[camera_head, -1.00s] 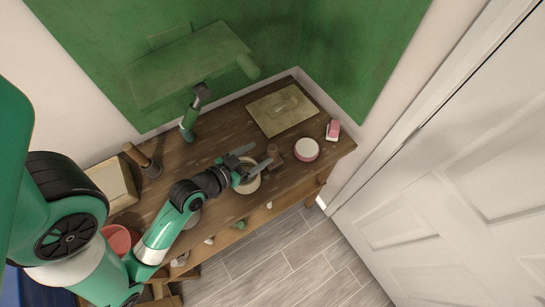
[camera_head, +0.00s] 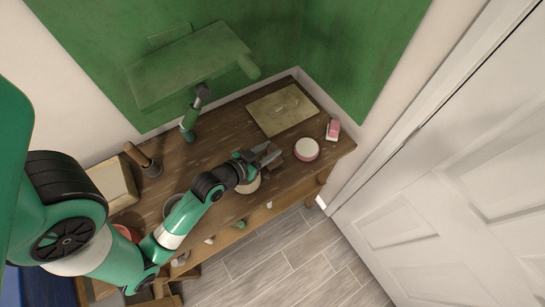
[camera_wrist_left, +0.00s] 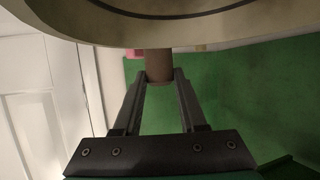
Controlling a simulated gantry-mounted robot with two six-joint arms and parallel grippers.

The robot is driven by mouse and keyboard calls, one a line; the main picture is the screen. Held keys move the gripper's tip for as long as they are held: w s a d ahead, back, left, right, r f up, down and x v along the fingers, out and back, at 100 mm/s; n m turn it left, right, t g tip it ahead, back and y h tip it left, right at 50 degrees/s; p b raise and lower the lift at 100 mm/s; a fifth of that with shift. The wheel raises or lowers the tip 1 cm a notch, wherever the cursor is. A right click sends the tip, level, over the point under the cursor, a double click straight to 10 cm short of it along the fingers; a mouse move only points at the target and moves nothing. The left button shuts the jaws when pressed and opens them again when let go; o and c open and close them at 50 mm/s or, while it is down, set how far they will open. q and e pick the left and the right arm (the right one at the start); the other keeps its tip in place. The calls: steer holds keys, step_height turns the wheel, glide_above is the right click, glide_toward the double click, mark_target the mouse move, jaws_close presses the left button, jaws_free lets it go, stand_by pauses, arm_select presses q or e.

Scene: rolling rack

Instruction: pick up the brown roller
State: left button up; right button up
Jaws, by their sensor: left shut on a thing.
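The brown roller (camera_wrist_left: 158,66) is a short brown cylinder. In the left wrist view it stands between the tips of my left gripper (camera_wrist_left: 160,78), which is shut on it. In the head view my left gripper (camera_head: 268,155) reaches over the right part of the wooden table, and its fingers largely hide the roller. Whether the roller touches the table cannot be told. My right gripper is not in view.
A round beige dish (camera_head: 249,187) is close beside the gripper; its rim fills the top of the wrist view. A pink-and-white round container (camera_head: 306,149), a pink-and-white item (camera_head: 333,129) and a flat board (camera_head: 283,109) are nearby. A green-handled object (camera_head: 188,127) stands farther left.

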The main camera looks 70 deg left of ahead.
arm_select(q)
jaws_close()
stand_by(0.9)
